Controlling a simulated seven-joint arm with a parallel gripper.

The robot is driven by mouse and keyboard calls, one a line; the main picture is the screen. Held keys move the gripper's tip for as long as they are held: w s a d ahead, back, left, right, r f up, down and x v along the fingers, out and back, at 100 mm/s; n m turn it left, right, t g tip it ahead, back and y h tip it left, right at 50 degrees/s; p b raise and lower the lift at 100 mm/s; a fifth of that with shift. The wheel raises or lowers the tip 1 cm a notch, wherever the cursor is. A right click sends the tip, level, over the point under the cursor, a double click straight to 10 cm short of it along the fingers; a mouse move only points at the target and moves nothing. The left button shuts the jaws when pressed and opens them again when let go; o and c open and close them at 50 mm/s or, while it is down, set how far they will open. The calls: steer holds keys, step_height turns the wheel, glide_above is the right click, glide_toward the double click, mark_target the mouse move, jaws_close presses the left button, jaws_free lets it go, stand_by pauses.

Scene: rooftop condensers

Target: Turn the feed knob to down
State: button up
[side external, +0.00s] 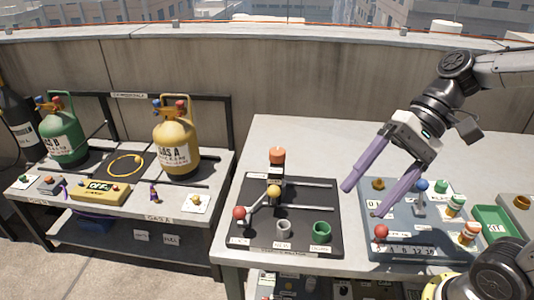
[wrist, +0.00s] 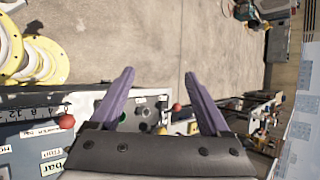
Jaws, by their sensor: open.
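I cannot read which control is the feed knob. A black board (side external: 300,212) on the right table carries a red ball (side external: 239,213), a yellow ball (side external: 274,191) on a lever, an orange-topped post (side external: 278,156), a grey cup (side external: 284,227) and a green cup (side external: 322,231). A blue-grey panel (side external: 408,208) to its right carries a red ball (side external: 381,232), a blue-topped lever (side external: 421,186) and several small knobs.
A second table on the left holds a green gas cylinder (side external: 62,135), a yellow gas cylinder (side external: 176,138) and a yellow control box (side external: 100,192). A green tray (side external: 492,222) lies right of the panel. The table behind the black board is clear; a parapet wall (side external: 200,70) runs behind.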

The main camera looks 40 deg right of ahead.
mark_target(277, 155)
steer(key=w+d+m+t+y, duration=0.3)
steer(key=w+m+y, duration=0.45)
steer(key=w, duration=0.85)
steer(key=w+d+f+m+t+h, duration=0.2)
steer(key=w+d+f+m+t, duration=0.45)
steer(key=d+f+m, duration=0.5)
steer(key=w+a+f+n, duration=0.1)
steer(key=w+a+n, duration=0.1)
steer(key=w+a, duration=0.6)
steer(key=a, duration=0.3)
steer(key=shift+a+g+y, duration=0.1)
steer(key=shift+g+y, duration=0.15)
jaws_close()
